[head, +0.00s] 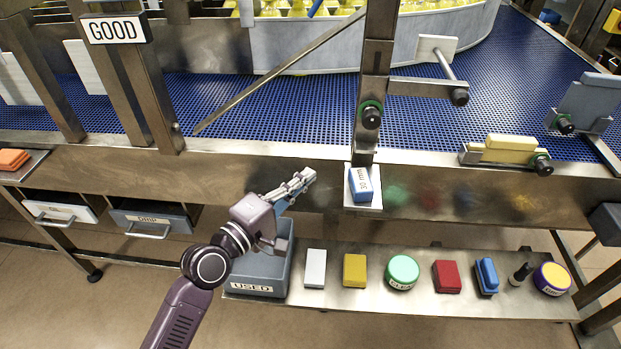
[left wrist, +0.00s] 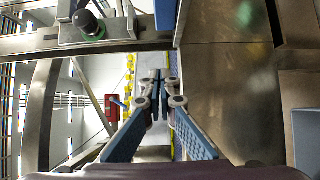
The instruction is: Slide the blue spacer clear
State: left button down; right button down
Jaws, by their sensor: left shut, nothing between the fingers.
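The blue spacer (head: 360,183), a block with a white face marked "30 mm", rests on a small pale ledge (head: 362,205) at the foot of the upright metal post. In the left wrist view a blue block that looks like the spacer (left wrist: 165,14) shows at the top edge, partly cut off. My left gripper (head: 305,177) is shut and empty, to the left of the spacer with a gap between them. Its closed fingertips show in the left wrist view (left wrist: 159,76). My right gripper is in neither view.
A steel rail (head: 250,165) runs behind my gripper, along the blue conveyor belt (head: 270,110). A diagonal metal bar (head: 280,68) crosses above the belt.

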aim_at(349, 172)
pick_arm(q)
jog(key=p+x, duration=0.1)
jog(key=x, duration=0.7)
jog(key=s+d+p, duration=0.1)
jog(key=s+d, duration=0.1)
jog(key=s, duration=0.1)
jog(key=shift+s+d+p, duration=0.2)
jog(key=shift+s+p, duration=0.05)
jog(key=shift+p, duration=0.15)
jog(key=shift+s+d+p, duration=0.6)
jog(key=shift+s+d, duration=0.1)
jog(key=shift+s, duration=0.2)
jog(key=shift+w, duration=0.1)
